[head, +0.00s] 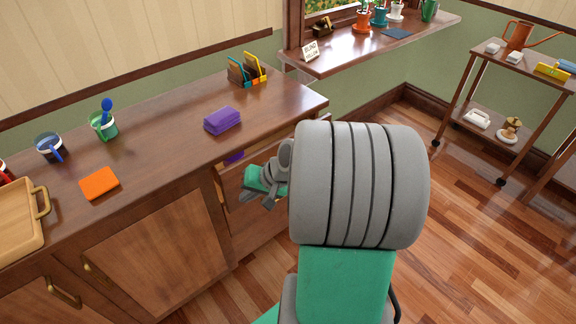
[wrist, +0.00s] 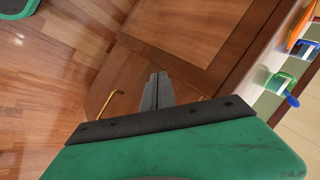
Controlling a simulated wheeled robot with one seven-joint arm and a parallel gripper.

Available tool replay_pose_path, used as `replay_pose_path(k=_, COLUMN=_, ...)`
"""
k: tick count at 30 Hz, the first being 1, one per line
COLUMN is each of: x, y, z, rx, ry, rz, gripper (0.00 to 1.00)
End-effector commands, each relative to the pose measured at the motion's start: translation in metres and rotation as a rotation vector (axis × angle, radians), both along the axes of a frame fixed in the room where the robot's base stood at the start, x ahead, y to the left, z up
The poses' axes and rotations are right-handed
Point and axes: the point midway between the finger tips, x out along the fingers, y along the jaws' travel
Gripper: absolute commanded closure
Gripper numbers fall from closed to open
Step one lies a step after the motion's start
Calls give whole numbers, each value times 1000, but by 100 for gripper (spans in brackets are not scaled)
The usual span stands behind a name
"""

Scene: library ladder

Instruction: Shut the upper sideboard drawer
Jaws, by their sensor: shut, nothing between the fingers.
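The wooden sideboard (head: 165,122) stands along the wall at the left. Its upper drawer (head: 258,160), at the right end, appears pulled out partway, and something purple (head: 234,157) shows inside below the worktop. My gripper (head: 245,200) is at the drawer end, in front of the sideboard; my arm hides much of the drawer front. In the wrist view the gripper's fingers (wrist: 157,90) are together and empty, pointing toward the sideboard front. A brass handle (wrist: 107,103) shows just left of them. I cannot tell whether the fingers touch the drawer.
On the worktop are a purple stack (head: 222,120), an orange cloth (head: 99,184), a green cup (head: 103,124), a blue cup (head: 50,147), a file holder (head: 246,70) and a wooden tray (head: 22,222). A trolley (head: 510,95) stands at the right. Wood floor (head: 470,230) is free.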

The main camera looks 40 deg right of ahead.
Motion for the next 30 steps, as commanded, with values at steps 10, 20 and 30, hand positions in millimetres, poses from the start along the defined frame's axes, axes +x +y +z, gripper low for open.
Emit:
replay_pose_path(k=10, x=-17, y=-192, z=-19, rx=504, ry=-474, rz=-691, gripper=100)
replay_pose_path(k=20, x=12, y=-203, z=-26, rx=535, ry=-513, rz=-725, gripper=100)
replay_pose_path(k=30, x=67, y=-202, z=-42, rx=531, ry=-513, rz=-726, gripper=100)
